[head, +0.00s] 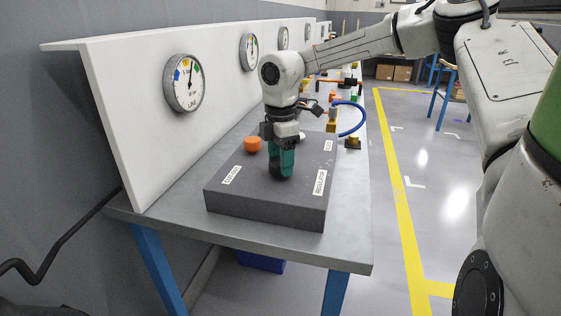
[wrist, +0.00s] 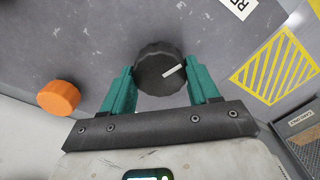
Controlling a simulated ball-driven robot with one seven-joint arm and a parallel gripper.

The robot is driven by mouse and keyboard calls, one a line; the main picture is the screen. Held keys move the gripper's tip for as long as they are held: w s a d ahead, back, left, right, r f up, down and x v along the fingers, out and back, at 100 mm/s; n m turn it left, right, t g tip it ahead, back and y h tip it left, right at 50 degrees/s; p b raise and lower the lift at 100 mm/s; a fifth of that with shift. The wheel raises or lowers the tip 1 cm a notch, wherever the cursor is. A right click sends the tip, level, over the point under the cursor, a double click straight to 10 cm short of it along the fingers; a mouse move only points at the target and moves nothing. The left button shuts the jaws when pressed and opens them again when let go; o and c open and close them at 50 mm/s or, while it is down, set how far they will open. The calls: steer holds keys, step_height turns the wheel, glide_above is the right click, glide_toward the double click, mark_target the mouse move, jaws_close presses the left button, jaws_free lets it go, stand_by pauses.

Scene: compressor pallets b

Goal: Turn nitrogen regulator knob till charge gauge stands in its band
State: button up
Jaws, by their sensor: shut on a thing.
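A black ribbed knob (wrist: 157,62) with a white pointer line stands on the dark grey block (head: 225,200). My gripper (head: 281,168) reaches straight down onto it. In the wrist view the teal fingers sit on either side of the knob, shut on it, and the pointer line slants toward the upper right. In the head view the fingers mostly hide the knob. A label by it seems to read REGULATOR. The nearest round gauge (head: 184,84) is on the white panel, with blue, yellow and green marks and a needle pointing roughly up. I cannot tell which gauge is the charge gauge.
An orange knob (head: 252,144) stands on the block to the left of my gripper. More gauges (head: 248,52) line the panel. A blue hose (head: 352,118) and brass fittings (head: 353,143) lie behind the block. The grey bench (head: 150,205) is bare in front.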

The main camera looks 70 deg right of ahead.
steer(key=shift+w+m, duration=0.1)
steer(key=shift+m, duration=0.5)
steer(key=shift+r, duration=0.1)
steer(key=o, duration=1.1)
steer(key=shift+c, duration=0.2)
steer(key=shift+r, duration=0.1)
step_height(320, 180, up, 10)
steer(key=p, duration=0.6)
steer(key=shift+r+p, duration=0.25)
steer(key=shift+p, duration=0.15)
